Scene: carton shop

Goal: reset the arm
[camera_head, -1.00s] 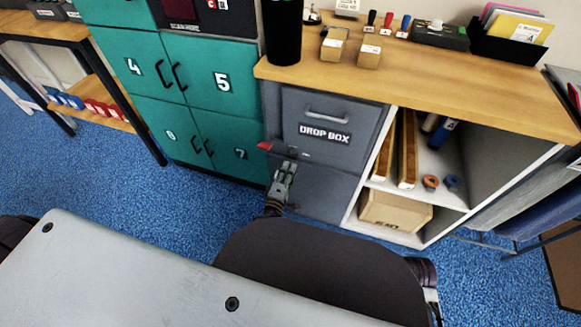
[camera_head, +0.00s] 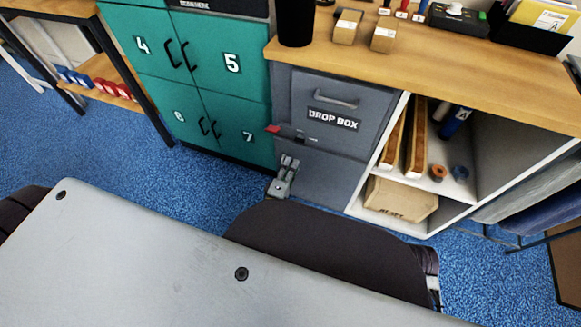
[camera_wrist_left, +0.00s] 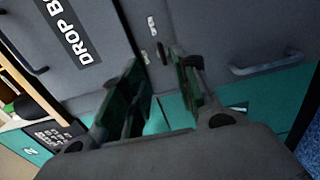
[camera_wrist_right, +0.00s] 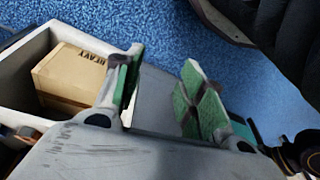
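My left gripper (camera_head: 289,160) is low in front of the grey drop box cabinet (camera_head: 320,185), just below its red-tipped lock part (camera_head: 273,128). In the left wrist view its two fingers (camera_wrist_left: 160,90) stand apart with nothing between them; the cabinet front lies beyond. Whether it touches the cabinet is unclear. My right gripper is not seen in the head view. In the right wrist view its green-padded fingers (camera_wrist_right: 160,90) are spread and empty, with blue carpet and a carton in a white shelf beyond.
Teal numbered lockers (camera_head: 200,80) stand left of the drop box. A white open shelf (camera_head: 470,150) on the right holds a carton (camera_head: 400,198) and tape rolls. The wooden counter (camera_head: 440,65) above carries small boxes and stamps. Blue carpet (camera_head: 115,150) is clear at left.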

